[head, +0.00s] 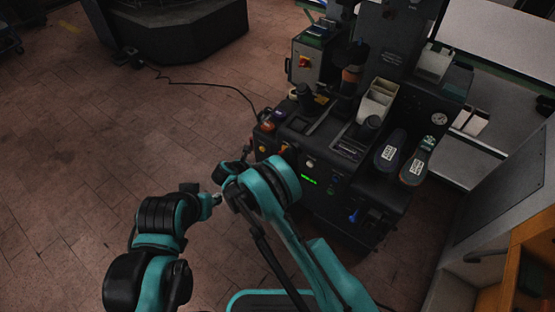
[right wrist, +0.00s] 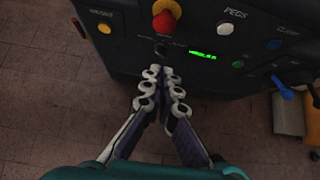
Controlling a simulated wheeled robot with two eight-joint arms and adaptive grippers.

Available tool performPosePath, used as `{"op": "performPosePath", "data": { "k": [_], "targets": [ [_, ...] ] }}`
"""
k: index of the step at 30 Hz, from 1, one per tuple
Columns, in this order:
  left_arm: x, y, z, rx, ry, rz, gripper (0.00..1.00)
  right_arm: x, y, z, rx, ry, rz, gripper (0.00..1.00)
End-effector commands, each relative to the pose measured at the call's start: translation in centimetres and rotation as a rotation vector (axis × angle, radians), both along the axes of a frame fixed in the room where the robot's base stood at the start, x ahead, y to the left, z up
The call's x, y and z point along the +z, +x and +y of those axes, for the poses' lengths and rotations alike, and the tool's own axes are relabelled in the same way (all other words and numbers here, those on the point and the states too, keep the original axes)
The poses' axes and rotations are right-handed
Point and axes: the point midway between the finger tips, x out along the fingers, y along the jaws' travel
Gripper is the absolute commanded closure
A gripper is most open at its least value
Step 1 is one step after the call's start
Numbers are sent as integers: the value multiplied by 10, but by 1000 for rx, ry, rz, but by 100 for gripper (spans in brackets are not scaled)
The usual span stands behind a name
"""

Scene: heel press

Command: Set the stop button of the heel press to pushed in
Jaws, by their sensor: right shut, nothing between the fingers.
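The heel press shows its front panel in both views. The stop button, a red mushroom head on a yellow collar (right wrist: 166,14), is at the top of the right wrist view. In the head view it is small and orange-red (head: 284,149), just above my right arm. I cannot tell whether it is pushed in. My right gripper (right wrist: 162,76) is shut and empty in the right wrist view. Its fingertips lie below the stop button in the picture, by a dark knob on the panel, apart from the button. My right arm hides this gripper in the head view.
A yellow button (right wrist: 104,28) is left of the stop button; a white button (right wrist: 225,28) and a green display (right wrist: 203,55) are to its right. A blue lever (right wrist: 283,88) is farther right. The tiled floor (head: 80,150) at left is clear except for a cable.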

Motion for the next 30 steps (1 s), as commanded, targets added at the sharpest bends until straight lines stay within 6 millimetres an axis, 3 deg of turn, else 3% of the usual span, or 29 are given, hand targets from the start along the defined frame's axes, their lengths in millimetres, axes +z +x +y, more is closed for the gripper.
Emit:
{"op": "performPosePath", "data": {
  "k": [8,13,25,30],
  "targets": [
    [-1,0,0,0,0,0,66,-1,1,-1,-1,2,0,100],
    [-7,0,0,0,0,0,66,-13,10,-8,-4,1,0,100],
    [-38,0,0,0,0,0,66,-70,59,-44,-4,2,0,100],
    [-48,0,0,0,0,0,66,-70,79,-58,-3,2,-1,100]
  ]
}}
